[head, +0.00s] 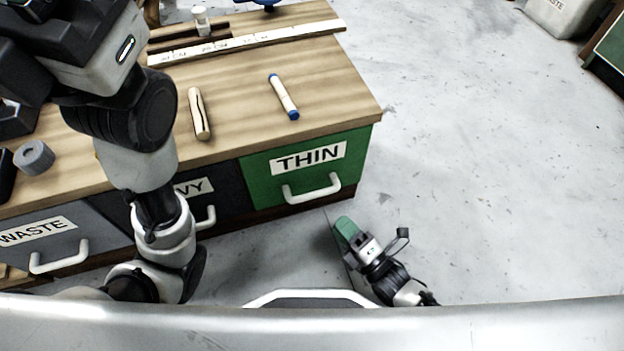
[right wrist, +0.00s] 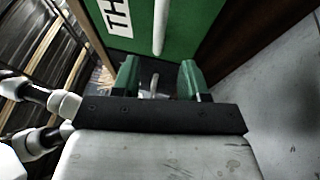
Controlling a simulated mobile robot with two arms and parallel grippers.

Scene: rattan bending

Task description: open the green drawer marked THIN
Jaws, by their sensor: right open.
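The green drawer marked THIN (head: 265,185) is at the right end of the wooden bench and looks shut. Its white handle (head: 311,190) runs across the front, below the label. In the right wrist view the green drawer front (right wrist: 185,20) fills the top middle, with the white handle (right wrist: 159,28) upright in the picture. My right gripper (head: 343,228) is in front of and below the drawer. In the right wrist view its green fingers (right wrist: 158,78) are apart, with nothing gripped, and the handle is beyond them. My left arm crosses the left side; its gripper is not clearly visible.
A dark drawer (head: 222,190) and a grey WASTE drawer (head: 65,232) are to the left. The bench top (head: 240,110) holds a split wooden stick (head: 199,114), a blue-tipped rod (head: 284,97) and a grey ring (head: 33,157). The floor (head: 480,180) to the right is clear.

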